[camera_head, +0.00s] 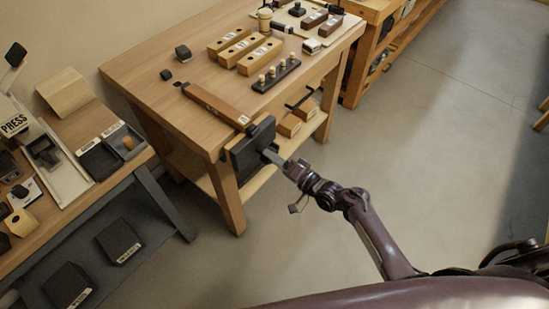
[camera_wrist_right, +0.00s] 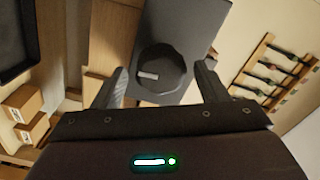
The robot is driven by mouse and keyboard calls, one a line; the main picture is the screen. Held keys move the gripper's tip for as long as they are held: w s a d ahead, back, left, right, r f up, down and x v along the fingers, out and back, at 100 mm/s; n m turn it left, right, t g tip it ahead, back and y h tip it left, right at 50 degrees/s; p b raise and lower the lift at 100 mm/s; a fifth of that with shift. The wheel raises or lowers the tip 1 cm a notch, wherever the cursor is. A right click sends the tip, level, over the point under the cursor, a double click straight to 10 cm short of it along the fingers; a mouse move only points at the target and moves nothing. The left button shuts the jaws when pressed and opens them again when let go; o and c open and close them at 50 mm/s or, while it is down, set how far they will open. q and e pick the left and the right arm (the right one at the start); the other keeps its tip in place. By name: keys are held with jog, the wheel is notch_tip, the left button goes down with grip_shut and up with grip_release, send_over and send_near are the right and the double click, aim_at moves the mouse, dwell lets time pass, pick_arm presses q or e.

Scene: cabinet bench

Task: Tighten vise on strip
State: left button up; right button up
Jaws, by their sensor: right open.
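The vise (camera_head: 246,152) is a dark block on the front side of the wooden bench. Its face (camera_wrist_right: 182,22) and round dark knob (camera_wrist_right: 160,76) with a pale mark fill the middle of the right wrist view. A wooden strip (camera_head: 214,104) with dark ends lies along the bench edge, its near end at the vise top; whether it sits between the jaws I cannot tell. My right gripper (camera_head: 274,157) is open at the vise front. In the wrist view its fingers (camera_wrist_right: 160,88) stand on either side of the knob; contact is unclear. My left gripper is out of view.
Wooden blocks (camera_head: 231,40) and a dark peg holder (camera_head: 276,75) stand on the bench top (camera_head: 150,62). Boxes (camera_head: 289,124) sit on its lower shelf. A side table with a press (camera_head: 14,122) and trays is at left. The floor (camera_head: 420,150) at right is clear.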

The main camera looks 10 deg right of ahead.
jog(key=p+v, duration=0.2)
jog(key=v, duration=0.4)
jog(key=shift+d, duration=0.15)
jog(key=shift+s, duration=0.15)
jog(key=w+a+n+b, duration=0.4)
jog(key=n+b, duration=0.5)
jog(key=n, duration=0.8)
jog(key=shift+w+a, duration=0.2)
jog(key=shift+w, duration=0.6)
